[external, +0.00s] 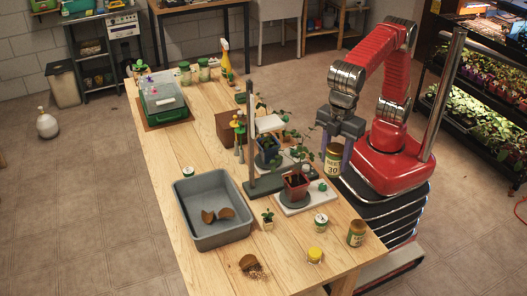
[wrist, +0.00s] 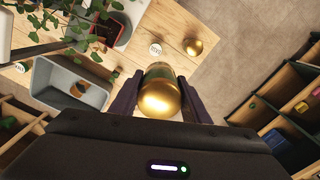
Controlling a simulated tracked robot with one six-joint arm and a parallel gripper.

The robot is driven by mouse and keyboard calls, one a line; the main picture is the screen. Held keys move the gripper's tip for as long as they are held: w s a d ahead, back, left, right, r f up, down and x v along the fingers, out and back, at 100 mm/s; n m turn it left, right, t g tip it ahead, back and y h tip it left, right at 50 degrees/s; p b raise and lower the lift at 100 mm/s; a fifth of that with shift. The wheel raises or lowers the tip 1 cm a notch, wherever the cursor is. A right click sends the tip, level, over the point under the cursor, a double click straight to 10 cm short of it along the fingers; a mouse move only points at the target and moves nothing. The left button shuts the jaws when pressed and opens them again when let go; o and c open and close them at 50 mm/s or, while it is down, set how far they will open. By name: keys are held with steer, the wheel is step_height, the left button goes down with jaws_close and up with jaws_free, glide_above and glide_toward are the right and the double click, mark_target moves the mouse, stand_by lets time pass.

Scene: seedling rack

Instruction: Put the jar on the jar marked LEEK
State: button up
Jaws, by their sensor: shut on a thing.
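My gripper (external: 335,158) is shut on a jar (external: 332,167) with a gold lid and a pale label reading 30 at its bottom; the upper word is too small to read. The held jar is upright, up in the air near the table's right edge. In the wrist view its gold lid (wrist: 160,99) shows between my two dark fingers. Another gold-lidded jar (external: 356,234) stands upright on the table's front right corner, below the held one, its label unreadable. Its lid also shows in the wrist view (wrist: 194,47), apart from the held jar.
A potted plant (external: 296,188) sits on a white tray to the left. A grey tub (external: 196,242) holds brown shards. Several green-lidded jars (external: 203,69) stand at the back.

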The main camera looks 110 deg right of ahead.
steer(key=m, duration=0.1)
glide_above(359, 224)
step_height(359, 224, down, 9)
steer(key=shift+a+r, duration=0.1)
steer(key=shift+a, duration=0.05)
steer(key=shift+f, duration=3.15)
steer(key=shift+f, duration=1.85)
steer(key=o, duration=1.1)
steer(key=shift+f, duration=0.1)
